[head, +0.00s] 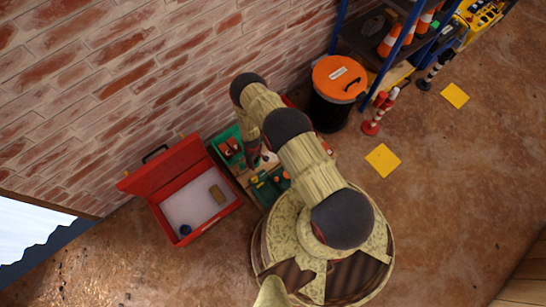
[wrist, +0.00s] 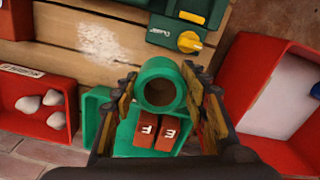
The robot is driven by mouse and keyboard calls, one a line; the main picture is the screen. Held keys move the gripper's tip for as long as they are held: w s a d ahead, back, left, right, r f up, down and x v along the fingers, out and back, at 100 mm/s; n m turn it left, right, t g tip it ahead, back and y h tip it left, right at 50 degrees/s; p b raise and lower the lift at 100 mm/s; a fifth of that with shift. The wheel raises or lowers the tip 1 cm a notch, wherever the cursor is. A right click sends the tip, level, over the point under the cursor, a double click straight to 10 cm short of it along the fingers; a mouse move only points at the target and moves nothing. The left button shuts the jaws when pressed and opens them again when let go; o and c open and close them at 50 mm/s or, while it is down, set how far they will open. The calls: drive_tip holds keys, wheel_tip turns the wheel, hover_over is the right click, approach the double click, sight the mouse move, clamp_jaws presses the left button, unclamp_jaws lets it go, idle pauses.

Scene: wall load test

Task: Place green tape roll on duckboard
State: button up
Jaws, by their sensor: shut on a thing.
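The green tape roll (wrist: 160,69) is held between the two fingers of my gripper (wrist: 163,88) in the wrist view. Its hollow faces the camera. The duckboard (wrist: 75,52), made of pale wooden slats with a white powdery patch, lies beneath and beyond the roll. In that view the roll overlaps the board's near edge and a green bin; its height above them is hard to tell. In the head view my gripper (head: 254,158) is over the area between the bins, and I cannot make out the roll there.
The green bin (wrist: 93,103) holds red blocks. An open red toolbox (head: 178,160) stands left; an orange-lidded black drum (head: 330,108) stands right.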

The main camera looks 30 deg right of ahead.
drive_tip(key=shift+d+f, duration=0.2)
drive_tip(key=shift+f, duration=0.15)
drive_tip(key=w+d+f+b, duration=0.1)
drive_tip(key=d+f+b, duration=0.1)
drive_tip(key=d+f, duration=0.1)
drive_tip(key=w+d+f+b, duration=0.1)
drive_tip(key=d+f+b, duration=0.1)
drive_tip(key=d, duration=0.3)
drive_tip(key=w+d+f+b, duration=0.2)
drive_tip(key=d+f, duration=0.1)
drive_tip(key=d, duration=0.1)
drive_tip(key=shift+f, duration=0.4)
drive_tip(key=shift+w+d+f+b, duration=0.15)
drive_tip(key=shift+f+b, duration=0.15)
drive_tip(key=shift+f, duration=0.35)
drive_tip(key=shift+s+d+f+b, duration=0.15)
drive_tip(key=shift+f+b, duration=0.15)
drive_tip(key=shift+f, duration=0.35)
drive_tip(key=shift+w+d+f+b, duration=0.15)
drive_tip(key=shift+f+b, duration=0.15)
drive_tip(key=shift+f, duration=0.35)
drive_tip(key=shift+f, duration=0.1)
drive_tip(key=o, duration=1.2)
